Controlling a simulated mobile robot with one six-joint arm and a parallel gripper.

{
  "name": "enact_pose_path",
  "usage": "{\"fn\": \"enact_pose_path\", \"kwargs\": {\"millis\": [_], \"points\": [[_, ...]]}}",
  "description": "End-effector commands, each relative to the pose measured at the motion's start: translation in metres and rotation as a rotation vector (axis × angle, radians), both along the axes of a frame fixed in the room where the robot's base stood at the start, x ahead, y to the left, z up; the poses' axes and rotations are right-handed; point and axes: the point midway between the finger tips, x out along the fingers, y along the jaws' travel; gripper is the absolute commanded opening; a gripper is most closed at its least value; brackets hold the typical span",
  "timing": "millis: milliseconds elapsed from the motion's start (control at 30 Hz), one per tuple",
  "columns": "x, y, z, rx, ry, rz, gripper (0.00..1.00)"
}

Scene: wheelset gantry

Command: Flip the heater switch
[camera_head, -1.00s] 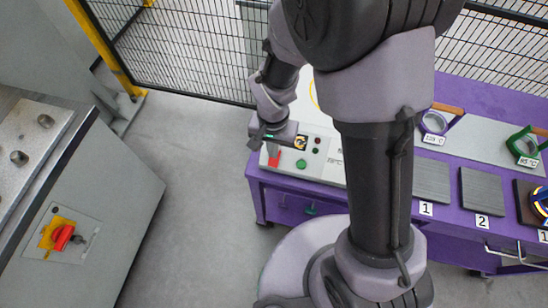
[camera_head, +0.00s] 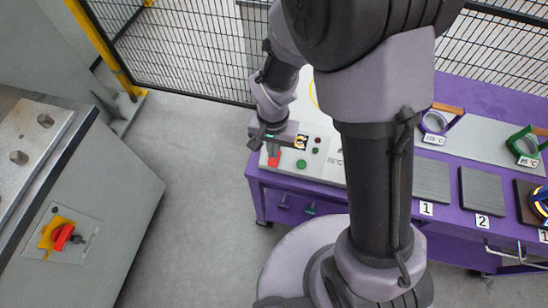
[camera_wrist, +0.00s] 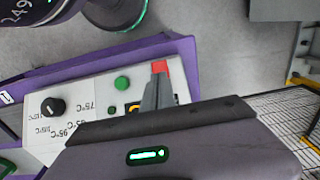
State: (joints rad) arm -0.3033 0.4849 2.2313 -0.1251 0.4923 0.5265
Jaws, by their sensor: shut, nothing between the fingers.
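The heater's white control panel (camera_head: 325,165) sits on the left end of the purple bench. A red part (camera_head: 273,160), seemingly the switch, is at the panel's left end; it also shows in the wrist view (camera_wrist: 160,66). My gripper (camera_head: 272,149) is over that end of the panel. In the wrist view its grey fingers (camera_wrist: 158,90) are closed together with nothing between them. Their tips are at the red part and overlap it in the picture; I cannot tell whether they touch. The fingers hide part of it, so its position is unclear.
A green button (camera_wrist: 122,83) and a black knob (camera_wrist: 52,106) with temperature marks are on the panel. Numbered dark plates (camera_head: 482,190) and green-handled (camera_head: 524,145) and purple (camera_head: 435,122) ring-shaped tools are to the right. A mesh fence (camera_head: 190,50) stands behind.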

Motion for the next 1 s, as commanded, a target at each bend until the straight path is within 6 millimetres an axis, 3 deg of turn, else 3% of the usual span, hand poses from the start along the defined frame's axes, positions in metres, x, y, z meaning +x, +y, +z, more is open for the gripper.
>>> {"fn": "enact_pose_path", "kwargs": {"millis": [1000], "points": [[0.000, 0.000, -0.016, 0.000, 0.000, 0.000, 0.00]]}}
